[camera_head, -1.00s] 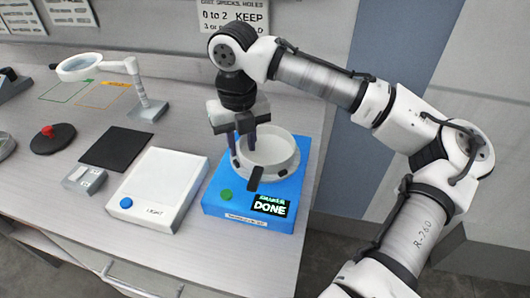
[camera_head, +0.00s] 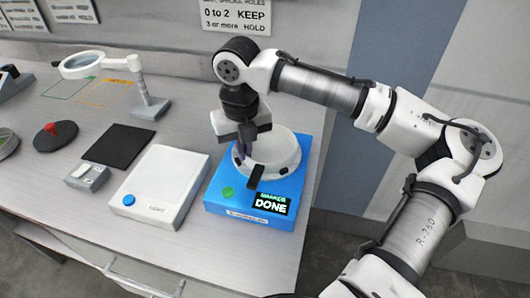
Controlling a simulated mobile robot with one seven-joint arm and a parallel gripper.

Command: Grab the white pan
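The white pan (camera_head: 283,153) is a round, shallow dish with a dark tab at its front. It sits on the blue shaker (camera_head: 226,209), whose screen reads "SHAKER DONE". My gripper (camera_head: 244,153) points down at the pan's left rim, with its dark fingers low beside the wall. One finger shows clearly; the other is partly hidden by the gripper body and the rim. I cannot tell whether the fingers touch or close on the rim.
Left of the shaker are a white light box (camera_head: 157,185), a small grey device (camera_head: 87,177), a black mat (camera_head: 118,146) and a red-knobbed disc (camera_head: 54,136). A magnifier lamp (camera_head: 150,106) stands behind. The bench's right edge is close to the shaker.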

